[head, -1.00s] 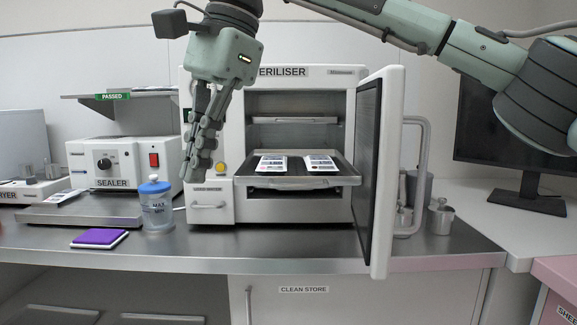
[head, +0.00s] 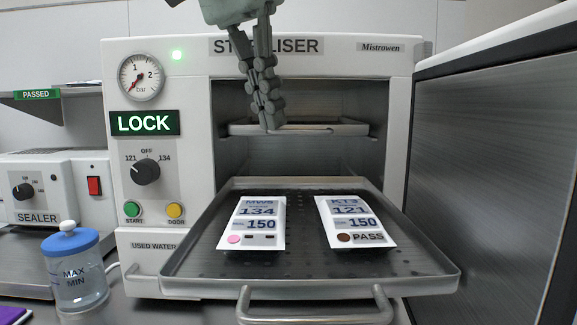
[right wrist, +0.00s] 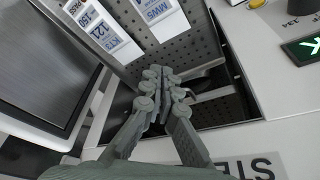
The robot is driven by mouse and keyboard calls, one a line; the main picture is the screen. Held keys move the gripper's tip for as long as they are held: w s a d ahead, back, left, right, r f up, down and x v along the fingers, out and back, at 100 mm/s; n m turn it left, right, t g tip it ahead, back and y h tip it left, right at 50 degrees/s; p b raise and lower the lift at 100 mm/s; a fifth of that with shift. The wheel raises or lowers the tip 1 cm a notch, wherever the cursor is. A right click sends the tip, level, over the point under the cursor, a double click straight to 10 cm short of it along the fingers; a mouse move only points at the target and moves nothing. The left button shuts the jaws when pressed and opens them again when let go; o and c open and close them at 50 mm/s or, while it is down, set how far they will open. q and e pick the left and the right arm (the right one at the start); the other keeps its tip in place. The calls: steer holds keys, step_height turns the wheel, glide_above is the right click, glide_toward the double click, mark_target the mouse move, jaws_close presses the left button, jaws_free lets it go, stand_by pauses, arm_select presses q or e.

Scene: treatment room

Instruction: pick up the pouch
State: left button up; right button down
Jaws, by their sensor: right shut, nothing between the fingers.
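Two white pouches lie flat and apart on the pulled-out perforated tray (head: 300,262) of the steriliser. The left pouch (head: 252,222) reads MW5, 134, 150 and has a pink dot; it also shows in the right wrist view (right wrist: 152,17). The right pouch (head: 355,222) reads KT3, 121, 150, PASS and has a dark brown dot; it shows in the right wrist view too (right wrist: 103,34). My right gripper (head: 271,126) points down in front of the chamber, above the tray's back part. Its fingers (right wrist: 163,98) are together and empty, clear of both pouches. My left gripper is out of view.
The steriliser door (head: 490,190) stands open on the right. An upper shelf tray (head: 340,130) sits inside the chamber behind my gripper. The tray's front handle (head: 315,318) sticks out toward me. A blue-lidded jar (head: 76,275) and the sealer (head: 45,190) stand at left.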

mark_target(295, 201)
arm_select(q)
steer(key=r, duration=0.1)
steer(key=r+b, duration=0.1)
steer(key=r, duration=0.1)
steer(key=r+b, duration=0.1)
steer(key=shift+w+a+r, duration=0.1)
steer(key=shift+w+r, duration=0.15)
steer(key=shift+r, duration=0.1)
arm_select(e)
steer(key=x, duration=0.9)
steer(key=shift+d+f, duration=0.1)
steer(key=shift+f, duration=0.25)
